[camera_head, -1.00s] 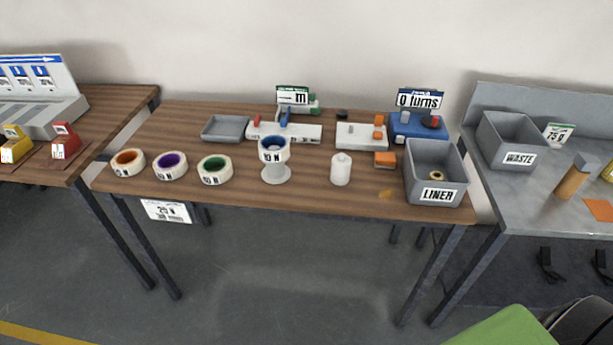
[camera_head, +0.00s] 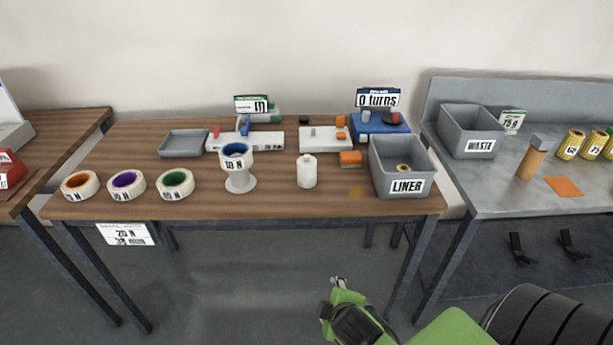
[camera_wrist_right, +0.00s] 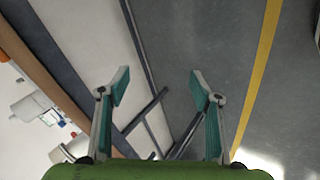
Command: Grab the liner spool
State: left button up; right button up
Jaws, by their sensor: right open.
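A grey bin (camera_head: 425,160) labelled LINER stands at the right end of the wooden table. A small round yellowish spool with a dark centre (camera_head: 403,169) lies inside it, partly hidden by the front wall; I take it for the liner spool. My right gripper (camera_head: 338,284) is low in front of the table, below and left of the bin, apart from everything. In the right wrist view its two fingers (camera_wrist_right: 158,90) are spread with nothing between them, with floor and table legs beyond. My left gripper is out of view.
A white cylinder (camera_head: 307,171), an orange block (camera_head: 350,158) and a blue-topped stand (camera_head: 238,174) are left of the bin. Several tape rolls line the table's left front. A WASTE bin (camera_head: 470,126) stands on the grey bench. The table's front edge (camera_head: 270,214) lies above my gripper.

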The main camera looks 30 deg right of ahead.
jog(key=w+d+r+n+t+h, duration=0.3)
jog(key=w+d+r+n+t, duration=0.2)
jog(key=w+d+r+n, duration=0.35)
jog(key=n+t+y, duration=0.1)
jog(key=n+t, duration=0.4)
jog(key=n, duration=1.1)
send_near(310, 169)
jog(key=shift+m, duration=0.25)
jog(key=x, duration=1.2)
jog(key=shift+w+p, duration=0.3)
jog(key=shift+w, duration=0.05)
jog(key=c, duration=1.4)
